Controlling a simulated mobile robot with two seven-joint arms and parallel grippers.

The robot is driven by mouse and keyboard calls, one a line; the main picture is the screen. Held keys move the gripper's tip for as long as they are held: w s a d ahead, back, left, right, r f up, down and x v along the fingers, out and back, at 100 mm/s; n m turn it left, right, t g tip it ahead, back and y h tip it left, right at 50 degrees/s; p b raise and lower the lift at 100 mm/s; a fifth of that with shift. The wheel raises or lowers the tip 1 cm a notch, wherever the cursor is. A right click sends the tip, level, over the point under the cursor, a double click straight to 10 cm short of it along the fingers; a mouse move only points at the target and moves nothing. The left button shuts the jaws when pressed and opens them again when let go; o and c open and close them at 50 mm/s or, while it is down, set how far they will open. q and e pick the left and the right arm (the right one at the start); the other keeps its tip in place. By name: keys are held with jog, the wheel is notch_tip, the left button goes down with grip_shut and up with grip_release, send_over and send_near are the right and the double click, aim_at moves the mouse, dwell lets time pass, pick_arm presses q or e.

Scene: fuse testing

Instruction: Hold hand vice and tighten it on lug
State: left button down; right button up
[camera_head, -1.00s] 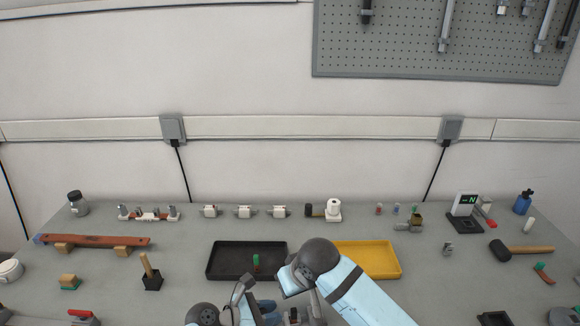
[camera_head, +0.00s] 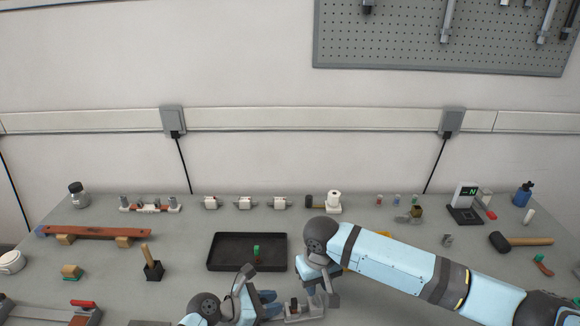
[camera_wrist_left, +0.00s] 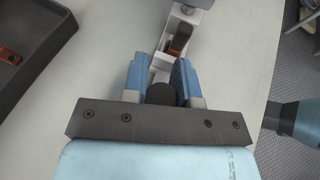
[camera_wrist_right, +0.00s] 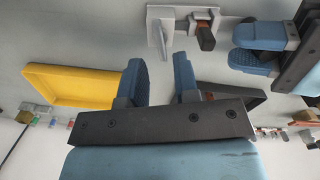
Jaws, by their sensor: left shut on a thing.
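A grey metal hand vice with a flat plate (camera_head: 305,313) is at the bottom centre of the head view. A copper-brown piece, seemingly the lug, shows at it in the left wrist view (camera_wrist_left: 180,38) and the right wrist view (camera_wrist_right: 206,38). My left gripper (camera_head: 270,304) is shut on a dark rounded part (camera_wrist_left: 160,92), apparently the vice's handle; the fingers hide most of it. My right gripper (camera_head: 320,284) is near the vice, above and right of it in the head view. In the right wrist view its fingers (camera_wrist_right: 158,82) are apart with nothing between them.
A black tray (camera_head: 222,264) lies behind my left gripper. A yellow tray (camera_wrist_right: 75,85) is partly hidden by my right arm in the head view. A mallet (camera_head: 520,241) and tester (camera_head: 463,203) are at the right, a clamp (camera_head: 70,313) at the front left.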

aim_at(316, 299)
jog(key=shift+f, duration=2)
grip_shut()
